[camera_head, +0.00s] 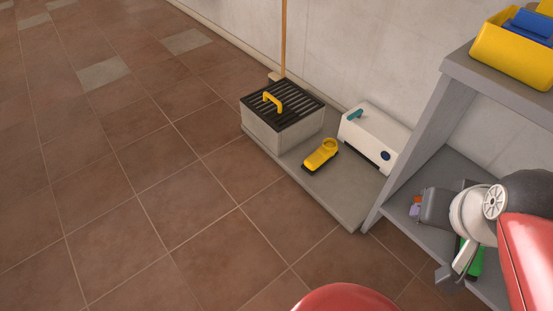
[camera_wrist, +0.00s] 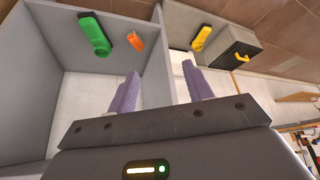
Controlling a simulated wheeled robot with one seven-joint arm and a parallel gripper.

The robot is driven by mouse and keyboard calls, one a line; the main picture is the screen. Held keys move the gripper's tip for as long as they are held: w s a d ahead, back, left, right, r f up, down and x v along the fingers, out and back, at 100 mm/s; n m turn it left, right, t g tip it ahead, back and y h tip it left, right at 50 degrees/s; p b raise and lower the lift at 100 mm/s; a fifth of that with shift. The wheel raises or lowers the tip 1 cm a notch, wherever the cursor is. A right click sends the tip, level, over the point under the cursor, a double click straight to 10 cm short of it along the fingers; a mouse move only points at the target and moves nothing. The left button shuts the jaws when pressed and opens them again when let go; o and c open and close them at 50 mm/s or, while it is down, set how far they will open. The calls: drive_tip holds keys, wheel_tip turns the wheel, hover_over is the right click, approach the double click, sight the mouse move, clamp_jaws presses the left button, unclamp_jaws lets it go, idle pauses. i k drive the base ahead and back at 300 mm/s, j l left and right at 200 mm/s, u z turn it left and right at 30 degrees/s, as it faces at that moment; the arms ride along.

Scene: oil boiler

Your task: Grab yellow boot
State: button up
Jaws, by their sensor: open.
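The yellow boot (camera_head: 321,154) lies on a low grey platform, between a grey box with a black slatted lid and a white box. In the wrist view the yellow boot (camera_wrist: 201,38) shows at the top, beyond the right finger. My gripper (camera_head: 446,275) is at the lower right of the head view, by the shelf unit and well apart from the boot. In the wrist view its two purple fingers (camera_wrist: 160,85) are spread with nothing between them. Part of my gripper is hidden by my arm in the head view.
The grey shelf unit (camera_head: 408,142) stands right of the platform (camera_head: 343,208). A slatted-lid box (camera_head: 273,128) and a white box (camera_head: 377,135) flank the boot. A green boot-like object (camera_wrist: 94,34) and an orange item (camera_wrist: 135,40) are in the shelf. The tiled floor at left is clear.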

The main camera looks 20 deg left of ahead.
sight(313, 164)
drive_tip(key=u, duration=0.55)
drive_tip(key=i+j+z, duration=0.15)
drive_tip(key=i+j, duration=0.15)
drive_tip(key=i+j+z, duration=0.15)
drive_tip(key=i+j, duration=0.15)
drive_tip(key=j, duration=0.2)
drive_tip(key=i+j+z, duration=0.15)
drive_tip(key=j, duration=0.3)
drive_tip(key=i+l+z, duration=0.1)
drive_tip(key=z, duration=0.4)
drive_tip(key=i+z, duration=0.3)
drive_tip(key=z, duration=0.2)
drive_tip(key=i, duration=0.2)
